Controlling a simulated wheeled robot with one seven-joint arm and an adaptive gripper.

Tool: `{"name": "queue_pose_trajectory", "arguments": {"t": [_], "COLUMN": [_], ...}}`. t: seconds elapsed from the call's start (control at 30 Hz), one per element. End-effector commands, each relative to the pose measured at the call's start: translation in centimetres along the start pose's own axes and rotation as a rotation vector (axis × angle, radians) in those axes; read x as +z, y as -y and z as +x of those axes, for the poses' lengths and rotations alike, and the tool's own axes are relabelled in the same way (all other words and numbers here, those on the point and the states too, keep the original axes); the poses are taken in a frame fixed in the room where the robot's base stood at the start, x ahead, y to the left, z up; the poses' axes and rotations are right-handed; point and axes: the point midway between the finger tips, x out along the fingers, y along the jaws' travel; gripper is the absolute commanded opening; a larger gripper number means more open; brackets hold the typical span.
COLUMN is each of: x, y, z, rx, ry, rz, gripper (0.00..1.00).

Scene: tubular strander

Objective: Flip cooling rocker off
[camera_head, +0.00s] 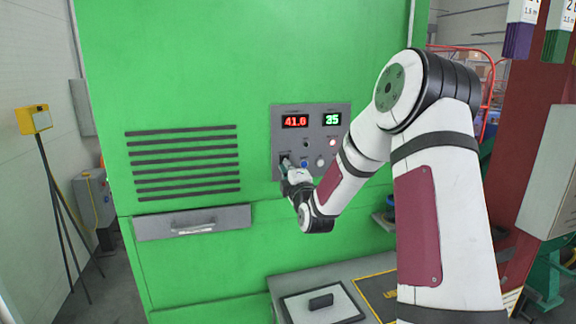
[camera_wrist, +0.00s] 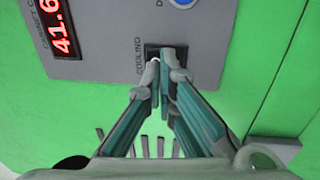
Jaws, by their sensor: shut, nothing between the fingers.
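The cooling rocker (camera_wrist: 152,48) is a small dark switch on the grey control panel (camera_wrist: 110,25), beside the label "COOLING" in the wrist view. My gripper (camera_wrist: 164,66) is shut and empty, with its fingertips right at the rocker and covering much of it. I cannot tell whether the tips touch it, or which way the rocker is tilted. In the head view my gripper (camera_head: 286,166) is at the lower left of the panel (camera_head: 276,135), and the rocker is largely hidden there.
The panel on the green cabinet (camera_head: 180,80) has a red display (camera_head: 295,121) reading about 41.6, a green display (camera_head: 331,119), a blue button (camera_head: 304,163) and other controls close to my gripper.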

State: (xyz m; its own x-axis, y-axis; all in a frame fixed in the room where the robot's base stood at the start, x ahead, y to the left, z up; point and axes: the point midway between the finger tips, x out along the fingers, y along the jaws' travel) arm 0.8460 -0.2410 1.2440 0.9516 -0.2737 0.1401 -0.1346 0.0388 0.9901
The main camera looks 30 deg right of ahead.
Motion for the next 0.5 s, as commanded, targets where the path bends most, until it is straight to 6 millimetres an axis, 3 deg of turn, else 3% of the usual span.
{"name": "queue_pose_trajectory", "arguments": {"t": [0.5], "x": [-0.02], "y": [0.02], "z": [1.01], "rx": [-0.001], "ry": [0.0], "rz": [0.0], "gripper": [0.0]}}
